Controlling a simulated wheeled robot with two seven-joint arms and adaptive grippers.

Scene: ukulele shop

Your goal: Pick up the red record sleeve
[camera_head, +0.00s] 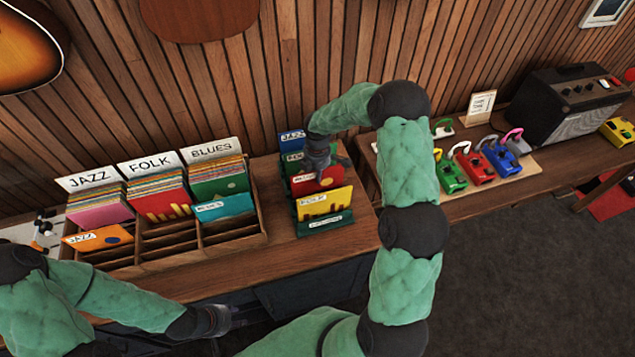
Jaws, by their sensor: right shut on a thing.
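The red record sleeve (326,180) stands in a small green rack (327,228) on the wooden counter, with its white label partly hidden by my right gripper. My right gripper (317,167) reaches down from above and is shut on the red sleeve's top edge. A yellow sleeve (325,203) stands in front of it. A green sleeve (292,158) and a blue sleeve (291,141) stand behind it. My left gripper (222,320) is low in front of the counter, away from the sleeves; its fingers are too dark to read.
A wooden record crate (262,222) with Jazz, Folk and Blues dividers stands left of the rack. Colourful pedals (475,168) sit on a board to the right, with a black amplifier (568,105) beyond. A slatted wall closes the back.

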